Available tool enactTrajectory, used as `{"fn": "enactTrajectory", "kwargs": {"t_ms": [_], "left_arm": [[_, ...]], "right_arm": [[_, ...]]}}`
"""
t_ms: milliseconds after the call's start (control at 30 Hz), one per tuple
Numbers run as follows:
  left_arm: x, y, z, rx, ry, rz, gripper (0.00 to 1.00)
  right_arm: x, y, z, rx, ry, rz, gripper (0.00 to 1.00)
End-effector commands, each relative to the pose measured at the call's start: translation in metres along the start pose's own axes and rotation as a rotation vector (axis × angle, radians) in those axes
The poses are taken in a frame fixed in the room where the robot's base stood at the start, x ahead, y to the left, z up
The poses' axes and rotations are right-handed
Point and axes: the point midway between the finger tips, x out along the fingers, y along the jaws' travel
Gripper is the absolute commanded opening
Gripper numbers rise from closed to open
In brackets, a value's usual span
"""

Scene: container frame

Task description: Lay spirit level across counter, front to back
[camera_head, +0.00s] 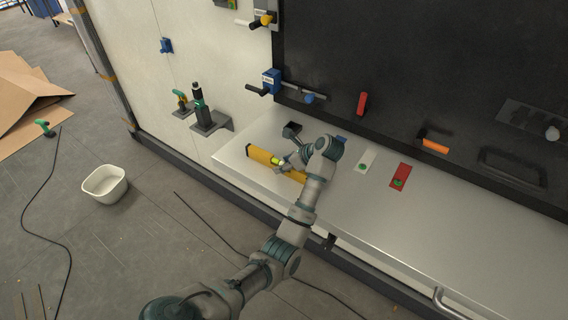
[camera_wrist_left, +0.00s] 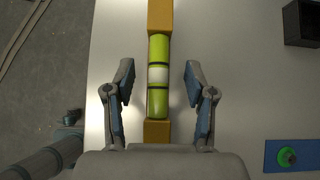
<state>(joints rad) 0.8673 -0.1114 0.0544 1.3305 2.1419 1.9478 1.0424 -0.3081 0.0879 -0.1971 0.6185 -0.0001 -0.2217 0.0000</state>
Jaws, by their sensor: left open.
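The yellow spirit level (camera_head: 262,155) lies on the left part of the light counter (camera_head: 338,202), roughly parallel to the counter's front edge. In the left wrist view the level (camera_wrist_left: 159,15) runs up the picture, with a yellow-green middle holding a pale band. My left gripper (camera_head: 283,162) is over the level's middle. Its fingers stand open on both sides of the level in the left wrist view (camera_wrist_left: 158,78), with gaps on each side. My arm hides the level's right end in the head view. My right gripper is not in view.
A small black bin (camera_head: 291,129) stands behind the level. A blue pad (camera_wrist_left: 290,156), a white pad (camera_head: 366,160) and a red pad (camera_head: 400,177) lie on the counter. The counter's right part is mostly clear. A white tub (camera_head: 105,184) sits on the floor.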

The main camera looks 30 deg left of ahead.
Motion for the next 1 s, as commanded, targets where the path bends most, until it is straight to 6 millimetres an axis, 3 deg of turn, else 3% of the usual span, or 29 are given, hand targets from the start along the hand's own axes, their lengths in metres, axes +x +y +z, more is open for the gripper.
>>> {"fn": "enactTrajectory", "kwargs": {"t_ms": [133, 367, 467, 600, 1000], "left_arm": [[0.015, 0.0, 0.002, 0.0, 0.0, 0.0, 0.55], [0.017, 0.0, -0.001, -0.001, 0.0, 0.0, 0.55], [0.017, 0.0, -0.001, 0.0, 0.0, 0.0, 0.35], [0.017, 0.0, -0.002, 0.0, 0.0, 0.0, 0.0], [0.011, -0.001, 0.004, -0.003, -0.001, -0.004, 0.0]], "right_arm": [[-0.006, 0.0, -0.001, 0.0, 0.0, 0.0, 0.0], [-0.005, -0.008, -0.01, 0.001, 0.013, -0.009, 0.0], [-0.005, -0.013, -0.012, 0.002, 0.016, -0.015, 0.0], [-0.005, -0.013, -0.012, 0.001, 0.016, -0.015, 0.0], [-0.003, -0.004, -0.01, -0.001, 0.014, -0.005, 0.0]]}}
